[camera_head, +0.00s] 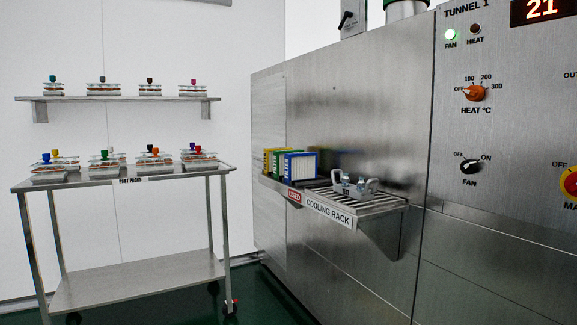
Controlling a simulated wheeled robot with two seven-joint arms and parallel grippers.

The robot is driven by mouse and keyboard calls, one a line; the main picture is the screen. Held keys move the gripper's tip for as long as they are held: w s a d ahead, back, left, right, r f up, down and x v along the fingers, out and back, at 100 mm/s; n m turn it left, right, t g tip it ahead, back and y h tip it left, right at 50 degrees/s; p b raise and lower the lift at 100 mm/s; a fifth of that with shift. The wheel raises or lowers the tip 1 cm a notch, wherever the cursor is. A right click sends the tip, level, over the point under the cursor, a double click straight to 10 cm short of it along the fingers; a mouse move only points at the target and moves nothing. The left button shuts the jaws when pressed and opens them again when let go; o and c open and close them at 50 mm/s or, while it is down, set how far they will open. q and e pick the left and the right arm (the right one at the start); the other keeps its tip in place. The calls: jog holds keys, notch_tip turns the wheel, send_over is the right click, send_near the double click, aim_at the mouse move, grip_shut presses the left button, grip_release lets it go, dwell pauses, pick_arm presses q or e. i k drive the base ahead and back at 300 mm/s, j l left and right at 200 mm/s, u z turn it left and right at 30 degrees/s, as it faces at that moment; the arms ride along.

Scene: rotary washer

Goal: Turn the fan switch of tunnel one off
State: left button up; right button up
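The tunnel one panel (505,120) is at the right, under the label "TUNNEL 1". Its fan switch (471,166) is a small black knob above the word "FAN", with "OFF" at its upper left and "ON" at its upper right. The knob's pointer seems turned toward ON, though it is small. The green FAN lamp (450,35) is lit. The HEAT lamp (476,28) beside it is dark. Neither of my grippers is in view.
An orange heat knob (475,93) is above the fan switch, and a red button on yellow (569,184) is at the right edge. A cooling rack (380,207) juts out left of the panel. A cart (130,180) with part packs stands at left.

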aim_at(469, 166)
jog(key=z, duration=1.3)
